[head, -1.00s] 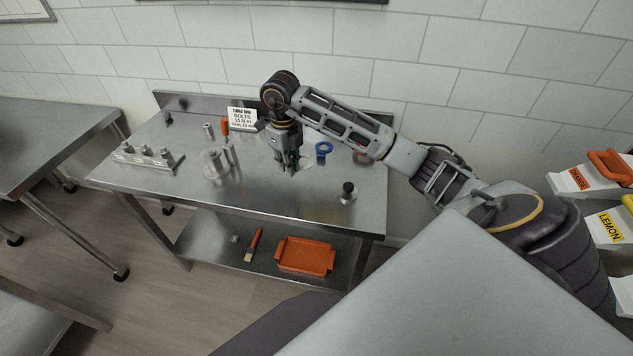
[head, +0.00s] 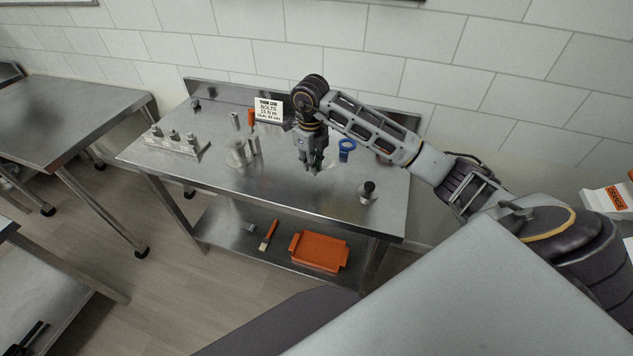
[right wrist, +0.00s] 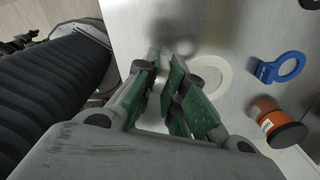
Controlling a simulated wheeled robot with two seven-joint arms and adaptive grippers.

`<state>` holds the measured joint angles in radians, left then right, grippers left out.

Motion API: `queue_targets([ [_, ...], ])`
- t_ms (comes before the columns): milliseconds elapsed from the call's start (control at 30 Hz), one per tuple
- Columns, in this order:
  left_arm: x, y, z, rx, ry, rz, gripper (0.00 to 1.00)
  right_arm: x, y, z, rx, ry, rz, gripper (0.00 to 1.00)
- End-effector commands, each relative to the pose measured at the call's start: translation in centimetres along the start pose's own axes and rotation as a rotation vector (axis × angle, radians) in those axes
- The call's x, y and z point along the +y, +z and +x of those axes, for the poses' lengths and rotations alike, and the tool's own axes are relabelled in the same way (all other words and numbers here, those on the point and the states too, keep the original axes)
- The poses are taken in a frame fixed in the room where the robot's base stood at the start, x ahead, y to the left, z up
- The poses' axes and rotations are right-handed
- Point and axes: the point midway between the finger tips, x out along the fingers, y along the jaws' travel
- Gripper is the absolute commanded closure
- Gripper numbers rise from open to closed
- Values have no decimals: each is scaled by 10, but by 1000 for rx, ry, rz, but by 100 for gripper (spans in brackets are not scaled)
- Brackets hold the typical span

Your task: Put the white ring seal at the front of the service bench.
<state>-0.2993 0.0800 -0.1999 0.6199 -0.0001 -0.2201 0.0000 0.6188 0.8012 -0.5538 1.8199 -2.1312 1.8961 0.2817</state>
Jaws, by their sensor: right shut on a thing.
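The white ring seal (right wrist: 227,77) shows in the right wrist view as a pale flat ring, its left part hidden by the fingers of my right gripper (right wrist: 168,92). My right gripper is shut on it. In the head view, my right gripper (head: 311,170) points down, low over the middle of the service bench (head: 290,205), and the ring is barely visible there. How far the ring is from the bench top is hard to tell. My left gripper is not in view.
On the bench, a blue ring tool (head: 347,146) and a dark-knobbed piece (head: 367,191) stand to the right. A metal spool (head: 238,155), a sign (head: 268,108) and a bolt block (head: 177,143) are to the left. The bench's front middle is clear. An orange tray (head: 319,251) sits below.

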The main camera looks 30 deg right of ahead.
Motion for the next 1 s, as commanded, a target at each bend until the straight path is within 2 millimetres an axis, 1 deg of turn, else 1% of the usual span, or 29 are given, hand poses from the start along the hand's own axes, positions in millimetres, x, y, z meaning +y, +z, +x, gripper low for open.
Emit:
queue_targets([
  [100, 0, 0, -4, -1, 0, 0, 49, 1, -1, 16, 3, 2, 0, 100],
  [300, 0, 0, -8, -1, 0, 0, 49, 0, 0, 37, 2, 0, 1, 100],
  [433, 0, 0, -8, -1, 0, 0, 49, 0, 0, 41, -1, 0, 0, 100],
  [767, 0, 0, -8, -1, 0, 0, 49, 0, 0, 43, 0, 0, 0, 100],
  [867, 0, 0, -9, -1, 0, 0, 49, 0, -1, 50, 2, 1, 0, 100],
  [1000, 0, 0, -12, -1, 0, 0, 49, 0, -1, 64, 2, 2, 2, 100],
])
